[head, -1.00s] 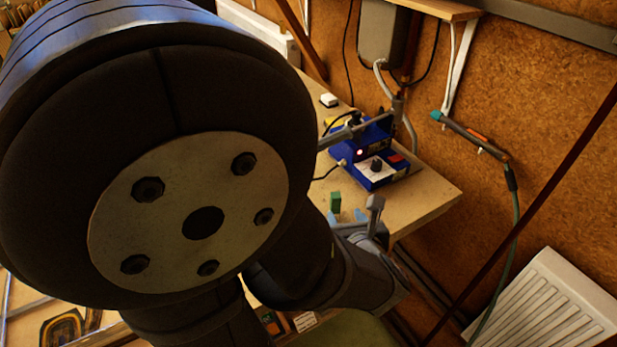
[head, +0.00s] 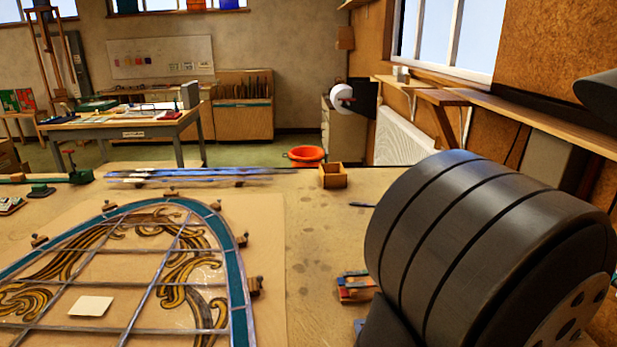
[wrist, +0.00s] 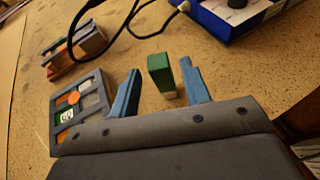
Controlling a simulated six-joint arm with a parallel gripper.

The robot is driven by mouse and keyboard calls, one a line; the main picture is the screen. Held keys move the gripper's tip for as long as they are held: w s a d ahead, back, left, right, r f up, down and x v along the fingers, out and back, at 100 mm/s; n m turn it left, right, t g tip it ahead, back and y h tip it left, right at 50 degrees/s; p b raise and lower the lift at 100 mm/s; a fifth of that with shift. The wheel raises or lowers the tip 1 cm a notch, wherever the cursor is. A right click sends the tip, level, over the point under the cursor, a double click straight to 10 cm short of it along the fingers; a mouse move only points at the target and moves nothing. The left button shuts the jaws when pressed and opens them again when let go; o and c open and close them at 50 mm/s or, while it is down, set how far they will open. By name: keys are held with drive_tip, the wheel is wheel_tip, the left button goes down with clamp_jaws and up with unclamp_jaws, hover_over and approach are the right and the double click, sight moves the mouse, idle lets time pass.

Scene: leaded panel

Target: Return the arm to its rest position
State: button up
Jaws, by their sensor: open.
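My gripper (wrist: 160,97) shows in the wrist view with its two blue fingers spread apart. In the head view my dark arm link fills the right side and my gripper is hidden or out of frame. The leaded panel (head: 238,290), with an arched teal border and amber scrollwork, lies on the bench at the left.
In the wrist view, a grey compartment tray (wrist: 54,112) sits left of the fingers, a small wooden rack (wrist: 78,52) beyond it, and a blue device (wrist: 238,14) with a cable at upper right. A small wooden box (head: 333,176) stands at the bench's far edge.

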drive_tip(key=x, duration=0.5)
drive_tip(key=shift+s+a+f, duration=0.1)
drive_tip(key=shift+s+r, duration=0.1)
drive_tip(key=shift+r, duration=0.3)
